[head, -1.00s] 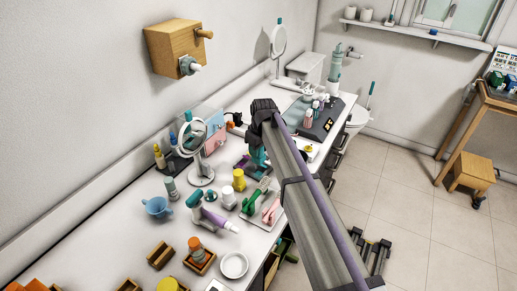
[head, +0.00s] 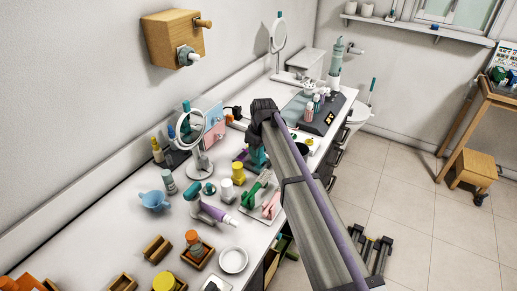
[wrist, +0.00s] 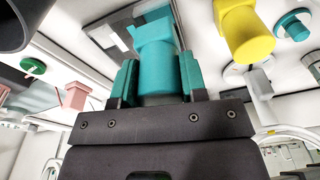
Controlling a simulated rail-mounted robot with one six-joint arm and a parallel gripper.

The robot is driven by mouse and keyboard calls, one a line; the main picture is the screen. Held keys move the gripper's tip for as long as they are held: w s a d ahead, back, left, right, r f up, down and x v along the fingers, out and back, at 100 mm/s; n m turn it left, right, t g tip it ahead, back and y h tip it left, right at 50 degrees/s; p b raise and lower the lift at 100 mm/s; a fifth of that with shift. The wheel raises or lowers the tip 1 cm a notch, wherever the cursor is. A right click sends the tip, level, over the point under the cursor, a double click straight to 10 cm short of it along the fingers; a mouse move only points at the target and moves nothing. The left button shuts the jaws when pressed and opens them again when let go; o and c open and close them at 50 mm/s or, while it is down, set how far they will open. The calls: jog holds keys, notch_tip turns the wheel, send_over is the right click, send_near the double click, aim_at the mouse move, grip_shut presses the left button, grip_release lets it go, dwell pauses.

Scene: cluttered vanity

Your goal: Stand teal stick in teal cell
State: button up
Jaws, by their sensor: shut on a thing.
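In the wrist view, my gripper (wrist: 158,72) has its two teal fingers shut on a teal stick (wrist: 155,38). The stick is thick and blocky, with a narrower shaped far end. In the head view, my gripper (head: 258,158) hangs below the arm's end, low over the middle of the vanity and behind the green and pink items. The stick cannot be told apart from the teal fingers there. I cannot make out the teal cell for certain in either view. A grey framed panel (wrist: 112,34) lies beyond the stick in the wrist view.
A yellow bottle (head: 238,172) stands just left of my gripper, with a white pot (head: 226,189) beside it. A round mirror (head: 191,127) stands further left. Green (head: 254,192) and pink (head: 271,203) items lie in front. A dark tray (head: 328,128) with bottles stands at back right.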

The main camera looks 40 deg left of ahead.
jog(key=shift+f+b, duration=1.95)
jog(key=shift+f, duration=0.05)
dwell(0.7)
jog(key=o, duration=1.1)
jog(key=shift+o, duration=0.2)
jog(key=r+p, duration=0.3)
jog(key=d+r+p, duration=0.1)
jog(key=r+p, duration=0.7)
jog(key=shift+s+d+r, duration=0.1)
jog(key=shift+d, duration=0.05)
jog(key=shift+f, duration=0.25)
